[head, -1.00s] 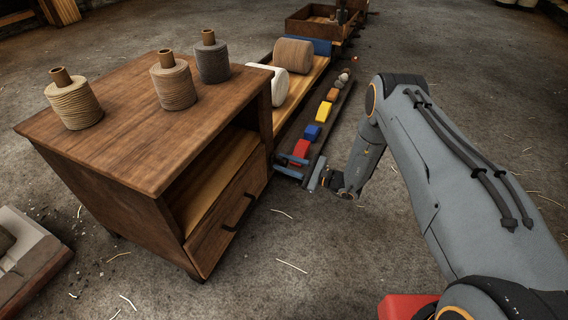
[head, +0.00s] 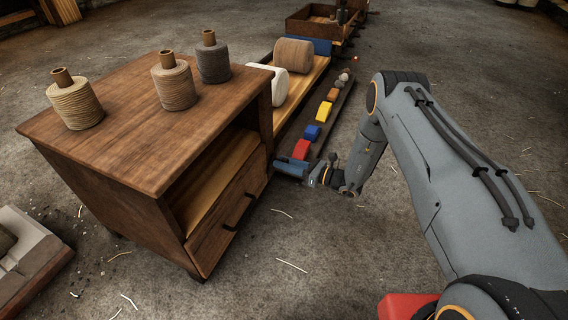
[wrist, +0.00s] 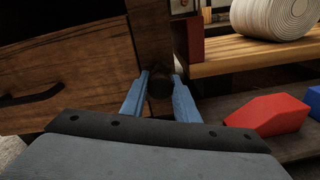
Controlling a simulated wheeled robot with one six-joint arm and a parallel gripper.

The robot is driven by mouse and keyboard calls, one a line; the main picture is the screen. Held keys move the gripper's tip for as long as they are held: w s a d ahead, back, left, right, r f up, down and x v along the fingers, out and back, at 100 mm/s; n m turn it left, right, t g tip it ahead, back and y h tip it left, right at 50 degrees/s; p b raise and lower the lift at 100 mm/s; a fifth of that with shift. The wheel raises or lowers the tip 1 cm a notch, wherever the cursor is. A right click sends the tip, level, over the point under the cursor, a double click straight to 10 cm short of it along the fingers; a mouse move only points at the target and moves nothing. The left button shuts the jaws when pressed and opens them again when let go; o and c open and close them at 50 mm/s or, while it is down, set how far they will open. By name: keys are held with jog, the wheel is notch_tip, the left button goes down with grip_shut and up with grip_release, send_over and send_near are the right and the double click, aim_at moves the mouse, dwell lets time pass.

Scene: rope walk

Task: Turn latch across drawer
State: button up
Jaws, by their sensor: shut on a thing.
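The drawer (head: 229,222) is the shut lower front of a brown wooden cabinet (head: 130,130), with a dark bar handle (head: 240,211). In the wrist view the drawer front (wrist: 75,70) is at the left. My gripper (wrist: 160,78) is at the cabinet's right front edge, its blue fingers on both sides of a small dark rounded piece, apparently the latch (wrist: 160,86). It is shut on this piece. The fingers and shadow hide most of the latch, so its angle cannot be told. In the head view my gripper (head: 290,168) is beside the drawer's right end.
Three twine spools (head: 174,82) stand on the cabinet top. Right of the cabinet, a dark rail (head: 318,122) carries red (head: 301,149), blue and yellow blocks, close to my gripper. A wooden bench (head: 300,88) holds rolls behind. The floor in front is clear.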

jog(key=m, duration=0.4)
jog(key=shift+w+d, duration=0.1)
jog(key=m+b, duration=0.1)
jog(key=m, duration=0.3)
jog(key=shift+g, duration=0.3)
jog(key=shift+m, duration=0.4)
jog(key=o, duration=1.1)
jog(key=shift+d, duration=0.1)
jog(key=shift+c, duration=0.2)
jog(key=p+v, duration=0.2)
jog(key=v, duration=0.5)
jog(key=shift+d, duration=0.25)
